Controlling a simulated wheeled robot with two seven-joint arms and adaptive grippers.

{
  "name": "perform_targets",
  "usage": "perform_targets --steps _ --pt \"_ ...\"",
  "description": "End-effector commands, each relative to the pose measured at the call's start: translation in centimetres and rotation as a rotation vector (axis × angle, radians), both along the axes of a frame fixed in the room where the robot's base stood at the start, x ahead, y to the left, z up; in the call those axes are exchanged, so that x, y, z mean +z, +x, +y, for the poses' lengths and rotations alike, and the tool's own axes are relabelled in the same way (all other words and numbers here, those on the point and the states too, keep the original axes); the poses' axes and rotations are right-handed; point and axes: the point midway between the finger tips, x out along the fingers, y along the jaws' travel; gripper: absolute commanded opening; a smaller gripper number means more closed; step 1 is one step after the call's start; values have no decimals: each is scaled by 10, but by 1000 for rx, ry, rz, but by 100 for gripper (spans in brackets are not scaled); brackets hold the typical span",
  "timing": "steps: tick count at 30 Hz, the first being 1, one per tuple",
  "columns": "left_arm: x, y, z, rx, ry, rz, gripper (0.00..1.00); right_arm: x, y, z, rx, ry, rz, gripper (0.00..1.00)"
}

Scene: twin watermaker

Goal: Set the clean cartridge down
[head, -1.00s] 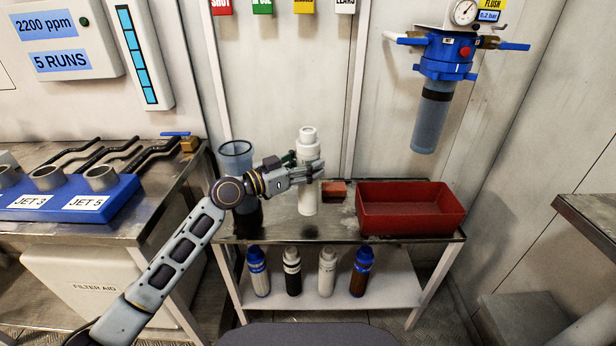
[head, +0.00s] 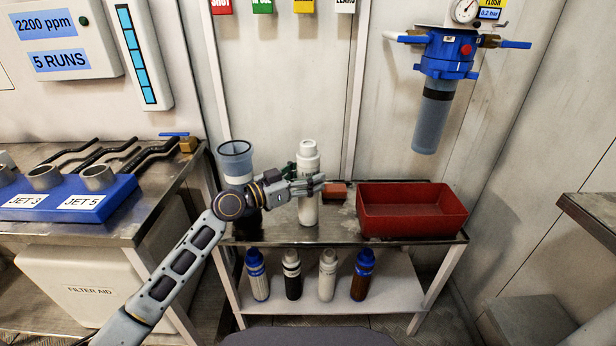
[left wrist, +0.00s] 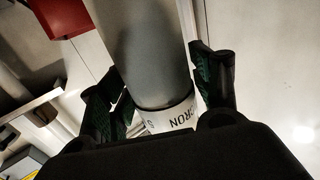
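The clean cartridge (head: 308,158) is a white upright cylinder with a narrower cap, over the middle of the metal bench top (head: 338,226). My left gripper (head: 308,186) reaches in from the left and is shut around its middle. In the left wrist view the cartridge (left wrist: 150,50) stands between the two fingers, with a white lettered band low on it. Its lower end appears at or just above the bench top; I cannot tell whether it touches. My right gripper is not in view.
A clear bowl (head: 236,160) stands close behind my left forearm. A red-brown block (head: 335,190) and an empty-looking red tray (head: 412,218) lie to the right of the cartridge. Several bottles (head: 327,277) stand on the lower shelf. A blue filter housing (head: 440,60) hangs on the wall.

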Motion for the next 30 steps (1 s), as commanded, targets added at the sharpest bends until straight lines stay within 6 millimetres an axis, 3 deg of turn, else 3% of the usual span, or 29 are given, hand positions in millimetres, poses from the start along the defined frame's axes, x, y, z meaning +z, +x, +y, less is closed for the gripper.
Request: perform_targets --steps 19,30 --pt "4 0 0 0 -1 1 74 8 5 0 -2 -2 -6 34" --pt "2 -22 34 1 1 3 74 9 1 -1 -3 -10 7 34"
